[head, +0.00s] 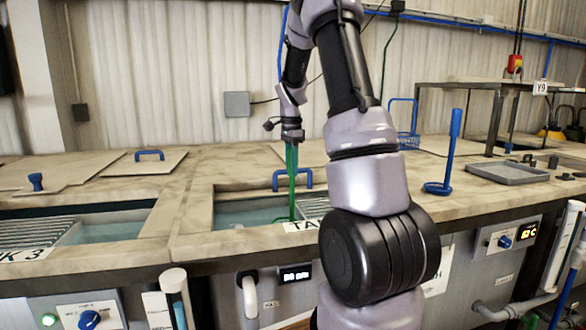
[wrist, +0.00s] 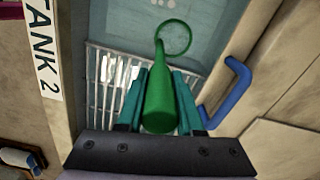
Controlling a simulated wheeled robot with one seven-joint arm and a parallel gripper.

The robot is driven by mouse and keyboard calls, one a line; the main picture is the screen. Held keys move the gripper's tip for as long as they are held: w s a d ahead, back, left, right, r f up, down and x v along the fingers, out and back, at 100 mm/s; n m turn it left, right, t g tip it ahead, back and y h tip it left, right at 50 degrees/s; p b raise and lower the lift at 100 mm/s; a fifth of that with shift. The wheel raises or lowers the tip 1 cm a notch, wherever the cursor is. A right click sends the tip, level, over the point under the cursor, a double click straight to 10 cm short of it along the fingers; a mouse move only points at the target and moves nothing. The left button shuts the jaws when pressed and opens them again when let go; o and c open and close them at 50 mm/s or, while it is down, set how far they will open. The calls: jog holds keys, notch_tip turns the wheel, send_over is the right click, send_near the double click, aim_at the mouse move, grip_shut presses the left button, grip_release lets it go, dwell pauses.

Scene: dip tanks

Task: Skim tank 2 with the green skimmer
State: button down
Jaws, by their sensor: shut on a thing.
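My gripper (head: 291,140) points down over an open tank and is shut on the green skimmer (head: 292,185). In the wrist view the skimmer's thick handle (wrist: 160,105) sits between the teal fingers (wrist: 158,95), and its ring shows beyond them over the water. The tank's label reads TANK 2 (wrist: 42,60) in the wrist view; my arm covers part of it in the head view. Tank 2's pale blue water (head: 245,212) shows around the skimmer. The skimmer's lower end is low in the opening; I cannot tell whether it touches the water.
A metal grating (wrist: 105,75) lies in the tank. A blue handle (head: 293,178) stands at its back edge. Tank 3 (head: 110,230) is open at left. A blue skimmer (head: 453,150) stands on the right of the counter near a grey tray (head: 507,173).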

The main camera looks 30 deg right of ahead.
jog(key=shift+w+a, duration=1.75)
jog(key=shift+a, duration=7.05)
jog(key=shift+s+d, duration=0.85)
jog(key=shift+s, duration=2.4)
jog(key=shift+s+d, duration=1.2)
jog(key=shift+d, duration=4.75)
jog(key=s+a, duration=0.3)
jog(key=a, duration=1.3)
jog(key=shift+s, duration=0.2)
jog(key=shift+a, duration=0.1)
